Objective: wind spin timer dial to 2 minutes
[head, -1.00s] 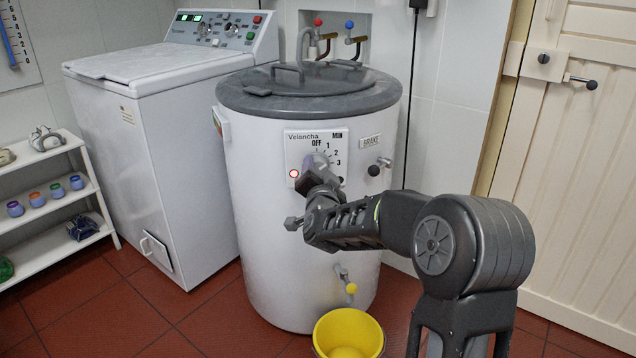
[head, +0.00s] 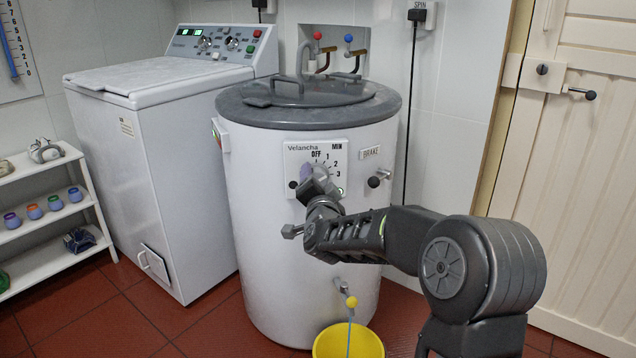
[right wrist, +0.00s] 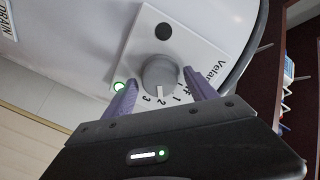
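The spin timer dial is a round grey knob (right wrist: 160,74) on a white panel (head: 300,152) on the front of the white spin drum. In the right wrist view its white pointer mark lines up with the 2. My right gripper (right wrist: 160,79) has its purple fingers on either side of the knob, with gaps showing between them and it, so it looks open. In the head view my right gripper (head: 318,182) is in front of the panel and hides most of the knob. My left gripper is not in view.
A green lamp (right wrist: 119,86) is lit on the panel. The brake knob (head: 374,181) is to the panel's right. A thin stream runs from the yellow tap (head: 351,301) into a yellow bucket (head: 330,346). A white washer (head: 150,150) and shelf (head: 40,170) stand left.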

